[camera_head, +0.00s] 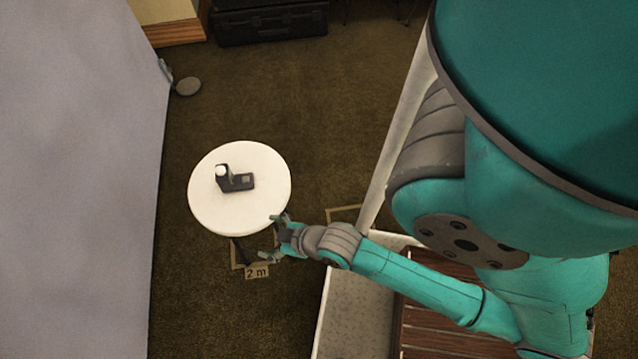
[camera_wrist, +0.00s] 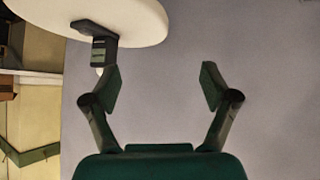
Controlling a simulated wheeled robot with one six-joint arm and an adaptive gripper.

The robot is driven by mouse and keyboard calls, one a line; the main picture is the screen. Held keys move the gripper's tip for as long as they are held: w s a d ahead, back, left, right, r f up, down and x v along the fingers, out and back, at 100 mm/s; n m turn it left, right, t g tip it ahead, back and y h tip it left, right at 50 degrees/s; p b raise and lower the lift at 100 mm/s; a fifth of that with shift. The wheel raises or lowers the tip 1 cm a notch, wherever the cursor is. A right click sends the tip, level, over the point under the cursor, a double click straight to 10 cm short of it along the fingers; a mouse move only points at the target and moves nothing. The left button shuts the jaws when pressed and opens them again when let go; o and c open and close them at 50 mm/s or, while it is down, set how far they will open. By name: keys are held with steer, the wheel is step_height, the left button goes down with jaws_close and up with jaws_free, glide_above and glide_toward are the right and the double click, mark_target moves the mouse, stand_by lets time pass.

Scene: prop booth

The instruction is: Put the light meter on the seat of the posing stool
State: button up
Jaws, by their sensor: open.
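The light meter (camera_head: 238,181), a small dark device with a white dome, sits near the middle of the round white stool seat (camera_head: 257,213). In the wrist view the meter (camera_wrist: 98,44) shows against the seat (camera_wrist: 135,15) at the upper left, beyond my left finger. My gripper (camera_head: 272,237) is at the seat's lower right edge in the head view, apart from the meter. In the wrist view my gripper (camera_wrist: 158,88) has its fingers wide apart with nothing between them. The stool's base is mostly hidden under the seat.
A floor label reading 2 m (camera_head: 257,272) lies by the stool's foot. A large grey panel (camera_head: 75,180) stands at left. A black case (camera_head: 270,22) lies at the back. A pale-walled box with brown slats (camera_head: 340,320) is at lower right. Brown carpet beyond the stool is clear.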

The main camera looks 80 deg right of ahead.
steer(key=s+a+r+t, duration=0.2)
steer(key=s+r, duration=0.4)
steer(key=r, duration=0.1)
steer(key=s+a+r+t+y, duration=0.1)
steer(key=s+a+r+t, duration=0.2)
steer(key=s+r, duration=0.4)
steer(key=shift+a+r+y, duration=0.2)
steer(key=shift+r+y, duration=0.1)
steer(key=shift+r, duration=0.5)
